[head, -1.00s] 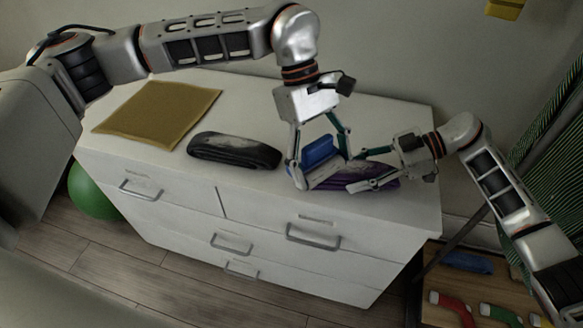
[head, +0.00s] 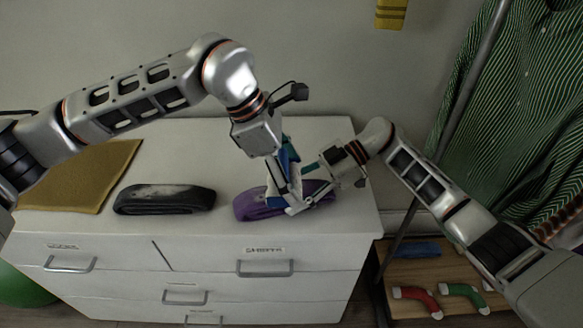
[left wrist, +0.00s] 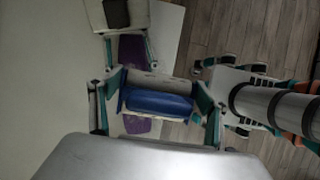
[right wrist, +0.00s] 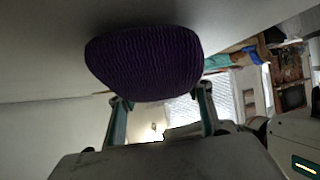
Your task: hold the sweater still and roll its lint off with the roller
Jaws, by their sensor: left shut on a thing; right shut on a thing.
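A purple folded sweater (head: 262,205) lies on the dresser's right part. Its ribbed end fills the upper middle of the right wrist view (right wrist: 145,62). My right gripper (head: 312,197) is at the sweater's right side, shut on it. My left gripper (head: 285,188) comes down over the sweater, shut on the lint roller (head: 287,158). The roller's blue part shows in the left wrist view (left wrist: 158,103) between the fingers, with a pale strip beside it. Both grippers hide much of the sweater's top. I cannot tell whether the roller touches it.
A black folded garment (head: 165,200) with a greyish patch lies left of the sweater on the white dresser (head: 330,135). A mustard cloth (head: 85,175) lies farther left. A striped green garment (head: 510,110) hangs at right, above a wooden shelf (head: 420,270) with several small coloured items.

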